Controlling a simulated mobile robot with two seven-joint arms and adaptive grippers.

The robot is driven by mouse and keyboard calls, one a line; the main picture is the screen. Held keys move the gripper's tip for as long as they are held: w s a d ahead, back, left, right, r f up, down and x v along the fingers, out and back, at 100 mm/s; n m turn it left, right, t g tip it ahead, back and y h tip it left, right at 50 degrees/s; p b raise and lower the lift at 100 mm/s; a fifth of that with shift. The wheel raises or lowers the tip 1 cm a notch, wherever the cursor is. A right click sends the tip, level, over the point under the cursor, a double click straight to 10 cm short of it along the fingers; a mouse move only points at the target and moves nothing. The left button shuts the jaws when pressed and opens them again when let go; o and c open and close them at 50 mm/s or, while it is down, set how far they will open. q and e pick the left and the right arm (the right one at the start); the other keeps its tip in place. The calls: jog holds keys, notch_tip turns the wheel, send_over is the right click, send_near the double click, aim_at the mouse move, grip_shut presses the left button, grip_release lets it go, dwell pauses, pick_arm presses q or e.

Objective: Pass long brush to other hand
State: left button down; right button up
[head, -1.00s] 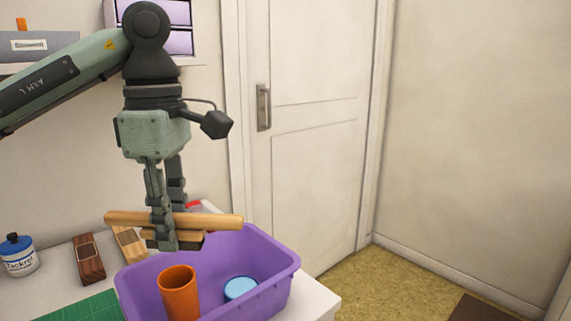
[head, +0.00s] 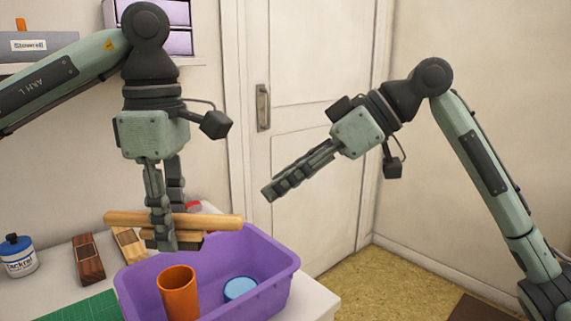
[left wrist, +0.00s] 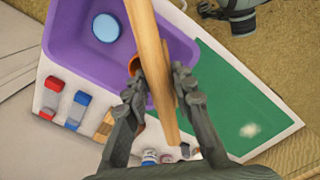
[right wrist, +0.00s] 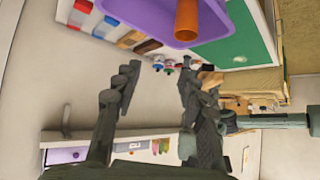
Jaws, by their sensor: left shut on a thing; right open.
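The long brush (head: 218,222) has a pale wooden handle and lies level above the purple bin, with a darker part under it. My left gripper (head: 168,238) points down and is shut around the brush near its middle. In the left wrist view the brush (left wrist: 148,45) runs between the fingers, and its near end points toward the wrist. My right gripper (head: 268,192) is to the right of the brush and a little higher, pointing down-left toward it, apart from it. Its fingers (right wrist: 158,82) are spread and empty in the right wrist view.
The purple bin (head: 275,275) stands below the brush, holding an orange cup (head: 178,292) and a light blue round thing (head: 240,289). Dark and pale wooden stamps (head: 89,259), a blue-white jar (head: 19,256) and a green mat (head: 85,308) are left on the table.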

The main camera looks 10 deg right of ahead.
aim_at(230, 218)
jog(key=s+a+r+n+g, duration=0.25)
jog(key=s+r, duration=0.25)
jog(key=s, duration=0.3)
jog(key=shift+n+t+h, duration=0.25)
jog(key=shift+t+h, duration=0.15)
jog(key=shift+t, duration=0.05)
jog(key=x, duration=1.1)
jog(key=shift+d+f, duration=0.15)
jog(key=shift+f, duration=0.15)
jog(key=c, duration=0.9)
pick_arm(q)
jog(key=c, duration=1.2)
grip_release()
pick_arm(e)
grip_shut()
